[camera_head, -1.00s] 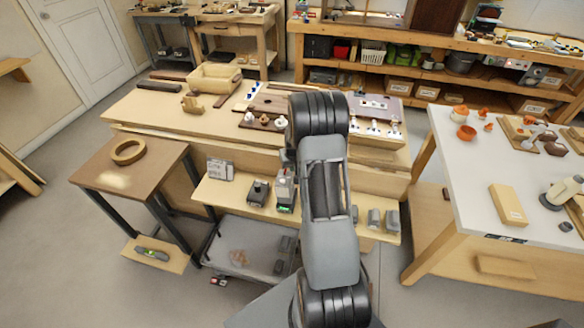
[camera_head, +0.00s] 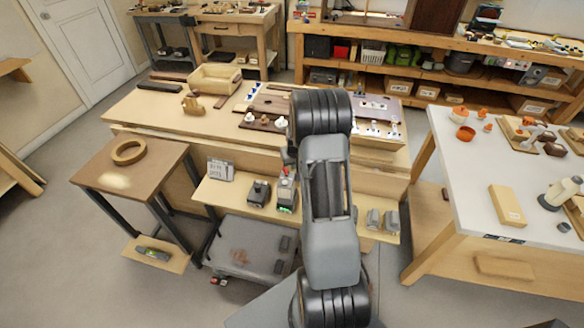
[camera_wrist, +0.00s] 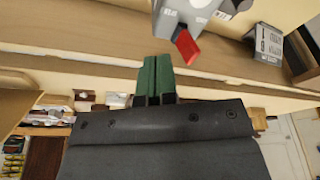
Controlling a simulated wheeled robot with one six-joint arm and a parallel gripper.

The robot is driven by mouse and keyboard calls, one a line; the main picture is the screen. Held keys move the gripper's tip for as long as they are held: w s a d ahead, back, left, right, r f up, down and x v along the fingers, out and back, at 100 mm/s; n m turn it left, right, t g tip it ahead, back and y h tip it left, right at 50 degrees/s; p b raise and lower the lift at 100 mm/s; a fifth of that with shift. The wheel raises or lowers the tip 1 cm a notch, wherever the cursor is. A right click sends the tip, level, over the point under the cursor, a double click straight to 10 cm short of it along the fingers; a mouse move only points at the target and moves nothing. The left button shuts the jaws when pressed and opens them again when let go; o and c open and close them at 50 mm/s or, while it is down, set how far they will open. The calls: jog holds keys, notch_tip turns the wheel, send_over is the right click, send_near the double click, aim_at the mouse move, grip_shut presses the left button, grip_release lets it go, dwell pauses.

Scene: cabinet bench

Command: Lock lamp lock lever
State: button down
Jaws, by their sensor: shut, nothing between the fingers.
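A grey box-shaped device with a red lever (camera_wrist: 186,46) shows at the top of the wrist view, with dark lettering on its pale face. In the head view a device with a red part on top and a green light (camera_head: 286,190) stands on the low front shelf; I take it to be the same one. My gripper (camera_wrist: 153,78) has green fingers, shut together and empty. In the wrist view its tips are just below and left of the red lever, with a visible gap in the picture. In the head view my arm hides the gripper.
A dark device (camera_head: 259,192) and a lettered sign (camera_head: 221,169) stand left of it on the shelf (camera_head: 212,194). Grey boxes (camera_head: 382,219) stand to the right. The cabinet bench (camera_head: 150,110) rises behind. A grey cart (camera_head: 245,247) sits below.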

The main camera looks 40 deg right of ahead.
jog(key=w+p+v, duration=0.1)
jog(key=p+v, duration=0.2)
jog(key=v, duration=0.4)
jog(key=shift+w+d+r+p, duration=0.2)
jog(key=shift+w+d+p, duration=0.05)
jog(key=shift+d+p, duration=0.1)
dwell(0.6)
jog(key=s+a+r+n+t, duration=0.2)
jog(key=s+a+r+n, duration=0.1)
jog(key=s+a+r, duration=1.7)
jog(key=a, duration=0.3)
jog(key=shift+s+a+n+y, duration=0.3)
jog(key=shift+s+y, duration=0.05)
jog(key=shift+y, duration=0.05)
jog(key=shift+d+r, duration=0.1)
jog(key=shift+r, duration=0.05)
